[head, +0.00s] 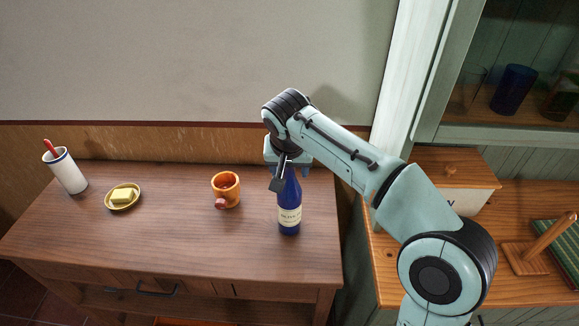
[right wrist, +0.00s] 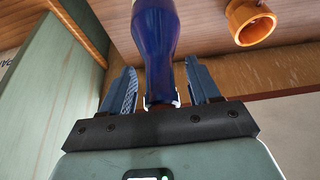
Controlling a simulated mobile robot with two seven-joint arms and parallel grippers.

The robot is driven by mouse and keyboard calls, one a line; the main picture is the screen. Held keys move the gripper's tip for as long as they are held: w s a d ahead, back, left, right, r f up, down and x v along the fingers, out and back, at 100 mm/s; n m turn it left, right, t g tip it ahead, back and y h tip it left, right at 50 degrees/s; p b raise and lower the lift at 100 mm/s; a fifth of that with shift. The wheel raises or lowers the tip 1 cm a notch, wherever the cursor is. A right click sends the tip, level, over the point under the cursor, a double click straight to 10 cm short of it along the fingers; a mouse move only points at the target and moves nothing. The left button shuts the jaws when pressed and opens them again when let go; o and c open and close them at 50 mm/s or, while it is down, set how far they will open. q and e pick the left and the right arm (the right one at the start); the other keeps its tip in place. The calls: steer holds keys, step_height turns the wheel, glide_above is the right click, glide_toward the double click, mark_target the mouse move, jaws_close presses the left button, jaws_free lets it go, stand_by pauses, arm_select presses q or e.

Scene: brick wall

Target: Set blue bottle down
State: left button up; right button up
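The blue bottle (head: 290,212) with a pale label stands upright on the wooden table, near its right end. My right gripper (head: 286,172) is at the bottle's top, coming from above and behind. In the right wrist view the blue bottle (right wrist: 157,40) runs between the two fingers of my right gripper (right wrist: 160,82). The fingers are spread, with a visible gap on each side of the bottle. The gripper partly hides the bottle's neck in the head view. My left gripper is not in view.
On the table (head: 160,235) are an orange mug (head: 226,188), a yellow dish (head: 123,203) with butter, and a white cup (head: 68,172) holding something red. Bare tabletop lies left of the bottle. A wooden cabinet (head: 400,255) stands close on the right.

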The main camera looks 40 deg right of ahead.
steer(key=shift+r, duration=0.15)
steer(key=shift+s+r, duration=0.1)
steer(key=shift+r, duration=0.25)
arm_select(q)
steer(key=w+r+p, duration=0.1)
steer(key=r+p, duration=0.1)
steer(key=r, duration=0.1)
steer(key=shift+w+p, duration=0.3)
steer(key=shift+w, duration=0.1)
arm_select(e)
steer(key=v, duration=1.1)
steer(key=shift+a+r, duration=0.15)
steer(key=shift+a, duration=0.05)
